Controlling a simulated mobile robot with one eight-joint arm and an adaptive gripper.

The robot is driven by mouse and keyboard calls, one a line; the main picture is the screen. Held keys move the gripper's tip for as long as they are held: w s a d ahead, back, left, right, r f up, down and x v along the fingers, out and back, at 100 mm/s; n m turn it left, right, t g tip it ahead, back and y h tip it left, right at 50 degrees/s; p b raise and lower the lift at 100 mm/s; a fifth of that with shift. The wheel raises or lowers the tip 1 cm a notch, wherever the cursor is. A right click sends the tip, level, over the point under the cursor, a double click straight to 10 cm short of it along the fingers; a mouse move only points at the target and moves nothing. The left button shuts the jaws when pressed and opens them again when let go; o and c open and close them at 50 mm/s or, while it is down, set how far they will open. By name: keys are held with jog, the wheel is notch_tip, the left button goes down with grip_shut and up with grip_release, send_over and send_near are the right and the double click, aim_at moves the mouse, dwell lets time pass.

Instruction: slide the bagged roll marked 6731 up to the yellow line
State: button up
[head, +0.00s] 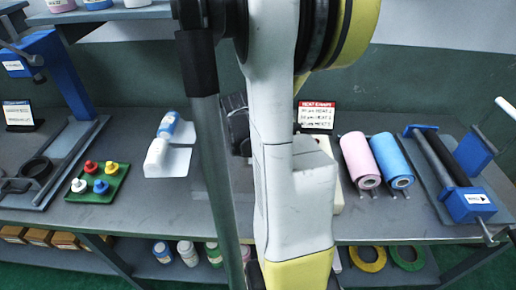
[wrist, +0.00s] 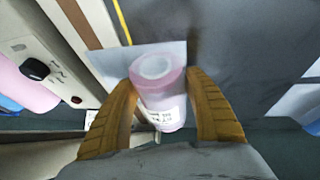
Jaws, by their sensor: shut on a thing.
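In the wrist view, my gripper (wrist: 165,112) has its two yellow-brown fingers shut on a pink bagged roll (wrist: 160,92). The roll's pale round end faces the camera. A white label with dark print sits on its side, too small to read. The clear bag (wrist: 110,66) spreads flat past the roll on both sides. A thin yellow line (wrist: 121,20) shows on the grey top, beyond the bag; its near end meets the bag's edge or runs under it. In the head view my arm hides the gripper and this roll.
A pale machine (wrist: 38,48) with a black knob stands close left of the gripper. In the head view, white and blue bagged rolls (head: 158,152) lie left, beside a green board (head: 98,184) with coloured knobs.

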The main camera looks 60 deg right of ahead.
jog(key=shift+w+d, duration=0.15)
jog(key=shift+d, duration=0.1)
jog(key=o, duration=1.5)
jog(key=v, duration=1.2)
